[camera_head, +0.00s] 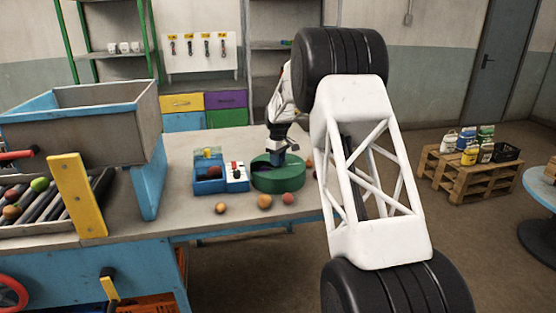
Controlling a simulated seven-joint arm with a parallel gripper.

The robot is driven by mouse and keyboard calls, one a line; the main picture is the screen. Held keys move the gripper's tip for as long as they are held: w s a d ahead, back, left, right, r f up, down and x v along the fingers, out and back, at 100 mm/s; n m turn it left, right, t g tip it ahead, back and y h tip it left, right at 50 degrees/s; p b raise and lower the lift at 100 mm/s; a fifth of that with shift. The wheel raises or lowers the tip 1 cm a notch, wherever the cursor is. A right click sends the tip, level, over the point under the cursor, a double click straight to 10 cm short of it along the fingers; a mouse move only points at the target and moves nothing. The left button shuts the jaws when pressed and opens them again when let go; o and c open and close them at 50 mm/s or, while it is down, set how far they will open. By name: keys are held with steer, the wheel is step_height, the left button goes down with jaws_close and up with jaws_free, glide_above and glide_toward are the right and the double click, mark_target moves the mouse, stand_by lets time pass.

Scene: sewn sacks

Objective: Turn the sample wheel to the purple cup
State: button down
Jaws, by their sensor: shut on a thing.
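The sample wheel is a green round drum (279,178) on the table. My gripper (280,156) points down over its top from behind. It is shut on a small dark blue piece at the wheel's top, which looks like a knob or handle; the fingers partly hide it.
A blue and white box (219,173) with red and yellow parts stands left of the wheel. Loose fruit-like balls (264,201) lie in front. A large grey bin (100,122) and a roller rack with a yellow post (76,195) are at left. My arm hides the table's right end.

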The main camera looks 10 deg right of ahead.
steer(key=n, duration=0.4)
steer(key=shift+n, duration=0.3)
steer(key=n, duration=0.4)
stand_by(0.3)
steer(key=c, duration=0.7)
jaws_free()
steer(key=shift+c, duration=0.2)
steer(key=shift+r, duration=3.9)
